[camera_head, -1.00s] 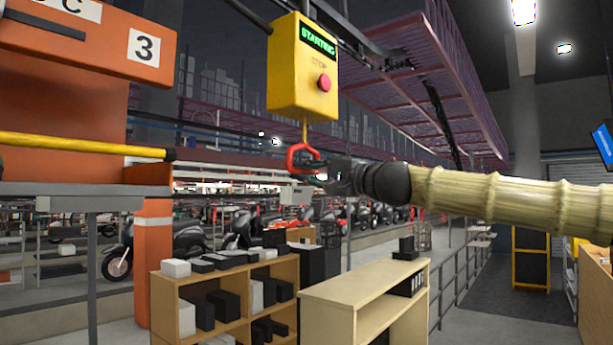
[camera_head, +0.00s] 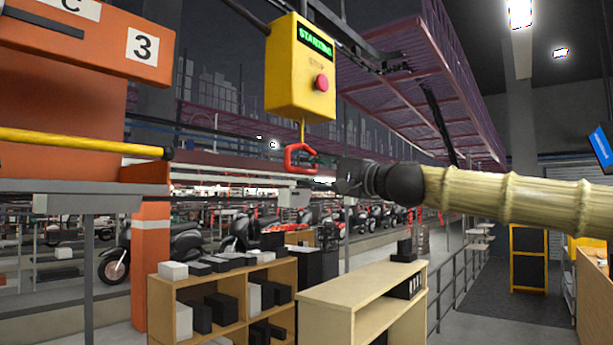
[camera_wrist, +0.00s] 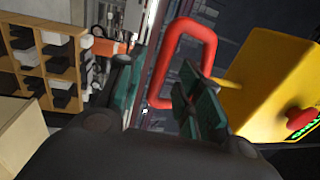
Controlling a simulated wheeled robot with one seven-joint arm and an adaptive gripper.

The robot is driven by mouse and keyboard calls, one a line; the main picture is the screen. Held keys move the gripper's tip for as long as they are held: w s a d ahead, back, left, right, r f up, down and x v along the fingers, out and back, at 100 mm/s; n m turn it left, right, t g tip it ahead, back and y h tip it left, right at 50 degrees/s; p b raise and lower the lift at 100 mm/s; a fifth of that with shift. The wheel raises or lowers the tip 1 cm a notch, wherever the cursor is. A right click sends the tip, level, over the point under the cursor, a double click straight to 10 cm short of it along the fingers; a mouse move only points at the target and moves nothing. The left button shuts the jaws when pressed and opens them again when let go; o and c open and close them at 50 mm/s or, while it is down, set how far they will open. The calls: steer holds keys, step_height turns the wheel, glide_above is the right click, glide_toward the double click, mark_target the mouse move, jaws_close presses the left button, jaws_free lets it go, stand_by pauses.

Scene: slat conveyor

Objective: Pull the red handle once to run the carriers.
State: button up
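The red handle (camera_head: 290,160) is a closed loop hanging on a short yellow cord below a yellow control box (camera_head: 290,85). The box has a lit green display that reads "STARTING" and a red button (camera_head: 321,83) under the word "STOP". My gripper (camera_head: 332,168) is just right of the handle in the head view, apart from it. In the wrist view the two dark green finger pads of my gripper (camera_wrist: 158,95) stand apart with nothing held between them. The red loop (camera_wrist: 207,32) is beyond the fingertips, and its lower part is partly hidden by the right finger.
A wooden shelf with black and white boxes (camera_head: 215,265) and a pale wooden counter (camera_head: 360,285) stand below. An orange cabinet marked 3 (camera_head: 80,40) with a yellow bar (camera_head: 80,143) is at left. Purple mesh guarding (camera_head: 420,90) runs overhead. Scooters stand behind.

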steer(key=r+b+v, duration=0.1)
steer(key=v, duration=0.5)
steer(key=shift+f, duration=0.5)
stand_by(6.9)
